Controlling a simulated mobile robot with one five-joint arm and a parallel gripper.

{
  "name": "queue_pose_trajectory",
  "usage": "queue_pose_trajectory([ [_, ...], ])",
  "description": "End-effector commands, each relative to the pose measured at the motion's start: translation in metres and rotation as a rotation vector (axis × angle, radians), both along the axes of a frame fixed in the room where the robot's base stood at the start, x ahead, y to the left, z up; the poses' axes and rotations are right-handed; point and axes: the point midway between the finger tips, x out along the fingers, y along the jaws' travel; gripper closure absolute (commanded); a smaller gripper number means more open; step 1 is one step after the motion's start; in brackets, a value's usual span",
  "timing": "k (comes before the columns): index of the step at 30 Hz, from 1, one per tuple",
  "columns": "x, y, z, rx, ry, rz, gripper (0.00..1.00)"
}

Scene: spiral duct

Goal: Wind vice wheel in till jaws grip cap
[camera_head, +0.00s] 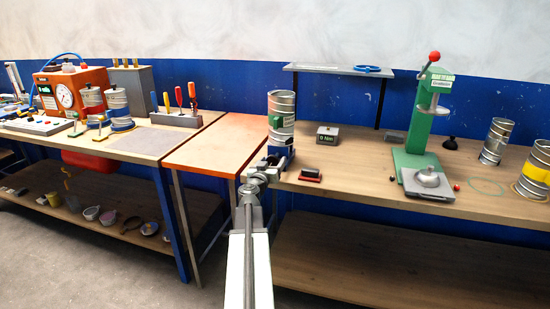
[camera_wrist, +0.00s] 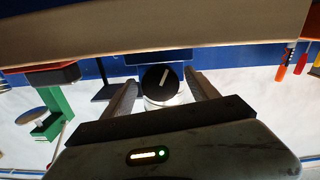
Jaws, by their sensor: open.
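A round black wheel with a white line (camera_wrist: 161,80) faces me in the wrist view, in front of a dark blue block (camera_wrist: 150,57) that looks like the vice body. My gripper (camera_wrist: 160,88) is open, with one finger on each side of the wheel; I cannot tell whether they touch it. The vice there is mostly hidden behind my gripper. I cannot make out the cap or the jaws clearly.
A green press (camera_head: 427,125) stands right on the wooden bench (camera_head: 355,185), with a grey readout box (camera_head: 327,135) and a small red-topped block (camera_head: 310,175) nearer. More duct pieces (camera_head: 496,140) stand far right. An orange-topped table (camera_head: 215,147) adjoins at the left.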

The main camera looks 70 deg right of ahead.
Motion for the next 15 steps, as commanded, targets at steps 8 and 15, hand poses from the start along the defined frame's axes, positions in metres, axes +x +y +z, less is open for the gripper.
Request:
queue_pose_trajectory([
  [8,0.003,-0.037,0.0,0.0,0.0,0.002,0.32],
  [15,0.003,-0.036,0.0,-0.001,0.0,0.003,0.48],
])
